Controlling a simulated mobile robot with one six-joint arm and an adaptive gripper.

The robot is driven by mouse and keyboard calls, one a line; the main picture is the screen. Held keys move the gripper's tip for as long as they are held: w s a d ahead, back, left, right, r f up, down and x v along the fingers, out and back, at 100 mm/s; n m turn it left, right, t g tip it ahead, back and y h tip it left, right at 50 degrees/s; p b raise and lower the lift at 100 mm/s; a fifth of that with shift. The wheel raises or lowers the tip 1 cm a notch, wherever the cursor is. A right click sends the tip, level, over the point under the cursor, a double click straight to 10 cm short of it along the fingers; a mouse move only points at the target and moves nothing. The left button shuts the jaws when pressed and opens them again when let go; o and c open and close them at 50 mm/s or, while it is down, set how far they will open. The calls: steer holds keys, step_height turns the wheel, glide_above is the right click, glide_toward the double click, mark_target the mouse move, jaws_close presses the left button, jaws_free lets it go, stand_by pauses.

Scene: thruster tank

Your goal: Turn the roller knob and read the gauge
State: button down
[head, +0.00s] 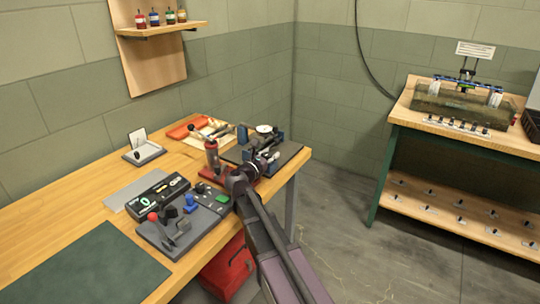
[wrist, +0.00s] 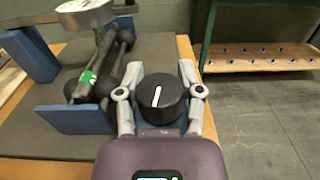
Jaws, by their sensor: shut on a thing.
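The black roller knob (wrist: 160,97) has a white line on its top face, pointing nearly straight up the picture with a slight lean right in the wrist view. My gripper (wrist: 160,108) has its two fingers closed on the knob's left and right sides. The gauge (head: 264,129) has a round white dial and stands above the fixture; its reading is too small to make out. In the wrist view only the gauge's lower edge (wrist: 86,12) shows. Dark rollers (wrist: 118,65) lie left of the knob, one with a green mark, between blue end plates (wrist: 75,119).
A red hand press (head: 212,160) stands left of the fixture. A control panel with a red-knobbed lever (head: 180,232) and a black box (head: 158,193) sit nearer on the bench. A red toolbox (head: 226,268) is below. A water tank (head: 465,105) stands on another bench right, with open floor between.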

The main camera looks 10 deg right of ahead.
steer(key=shift+c, duration=2.2)
jaws_free()
steer(key=shift+n+t+y, duration=0.6)
steer(key=shift+y, duration=0.1)
